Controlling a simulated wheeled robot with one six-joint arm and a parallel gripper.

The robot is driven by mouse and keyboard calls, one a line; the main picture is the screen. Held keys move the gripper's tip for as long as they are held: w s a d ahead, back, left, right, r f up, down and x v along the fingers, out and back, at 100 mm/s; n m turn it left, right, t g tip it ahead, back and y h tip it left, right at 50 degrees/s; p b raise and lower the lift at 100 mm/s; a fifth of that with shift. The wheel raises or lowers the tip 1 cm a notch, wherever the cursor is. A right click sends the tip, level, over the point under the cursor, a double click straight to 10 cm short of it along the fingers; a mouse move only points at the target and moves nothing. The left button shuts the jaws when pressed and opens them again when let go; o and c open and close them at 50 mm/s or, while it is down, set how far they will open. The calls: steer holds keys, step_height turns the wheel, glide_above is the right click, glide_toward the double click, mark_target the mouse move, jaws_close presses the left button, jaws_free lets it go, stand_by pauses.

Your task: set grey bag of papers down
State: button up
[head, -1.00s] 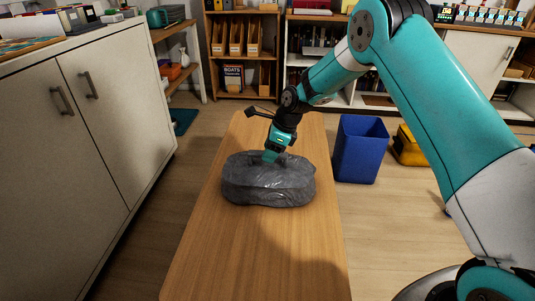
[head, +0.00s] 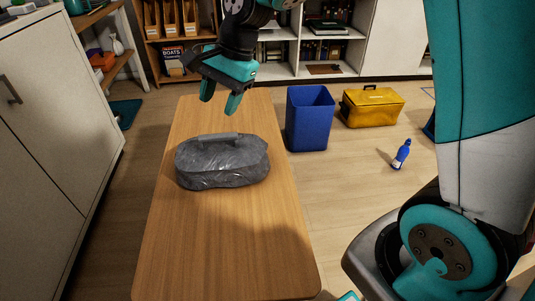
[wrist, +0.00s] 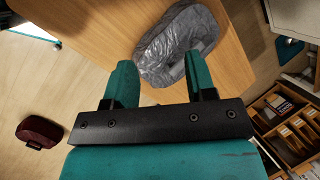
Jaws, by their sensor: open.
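The grey bag of papers (head: 222,165) rests on the wooden bench (head: 225,245), with its handle strip on top. It also shows in the wrist view (wrist: 180,42), beyond my fingers. My gripper (head: 220,103) is open and empty, above the bag and toward its far side, apart from it. In the wrist view my two teal fingers (wrist: 160,80) are spread with nothing held between them.
A blue bin (head: 309,118) stands on the floor right of the bench. A yellow case (head: 371,106) and a blue bottle (head: 401,154) are farther right. White cabinets (head: 50,150) stand at the left. Shelves line the back. The near bench top is clear.

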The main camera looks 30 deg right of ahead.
steer(key=s+a+r+n, duration=0.1)
steer(key=s+r+n, duration=0.1)
steer(key=s+n, duration=0.7)
steer(key=s+a+r+n+g, duration=0.1)
steer(key=s+n, duration=0.8)
steer(key=s, duration=0.6)
steer(key=shift+s+a+r, duration=0.2)
steer(key=shift+a+r, duration=0.05)
steer(key=shift+r, duration=0.1)
steer(key=shift+c, duration=0.3)
